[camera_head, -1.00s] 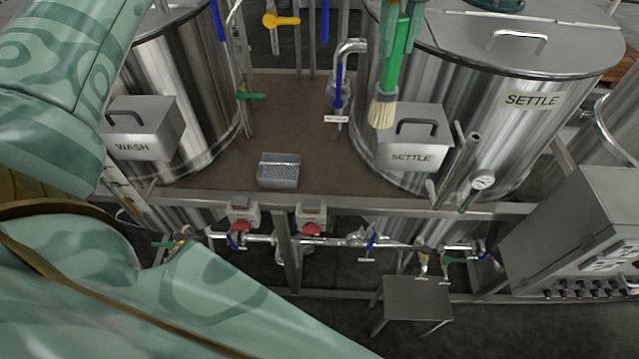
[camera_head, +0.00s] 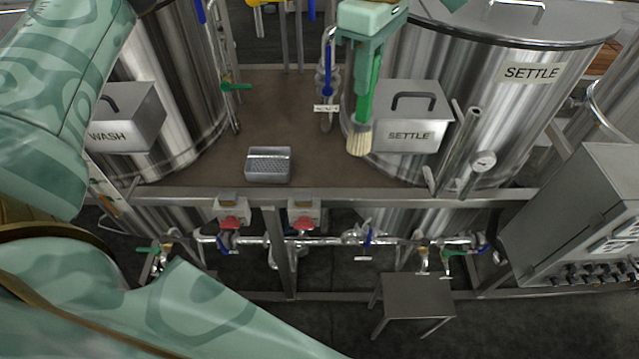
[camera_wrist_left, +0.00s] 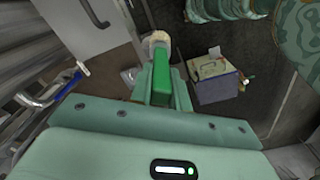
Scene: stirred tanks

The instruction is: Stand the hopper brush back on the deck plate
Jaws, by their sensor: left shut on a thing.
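The hopper brush has a green handle (camera_head: 368,95) and cream bristles (camera_head: 359,138). My left gripper (camera_head: 364,68) is shut on the handle and holds the brush nearly upright, bristles down. In the head view the bristles overlap the brown deck plate (camera_head: 300,115), just left of the SETTLE box; I cannot tell whether they touch it. In the left wrist view the green handle (camera_wrist_left: 163,84) sits between the fingers of the left gripper (camera_wrist_left: 165,88), with the bristles (camera_wrist_left: 156,41) beyond. My right gripper is not in view.
A grey perforated box (camera_head: 268,165) stands near the deck's front edge. The SETTLE box (camera_head: 410,115) and SETTLE tank (camera_head: 480,120) are right of the brush. The WASH box (camera_head: 125,118) is left. A pipe with a blue handle (camera_head: 327,80) rises behind. The middle deck is bare.

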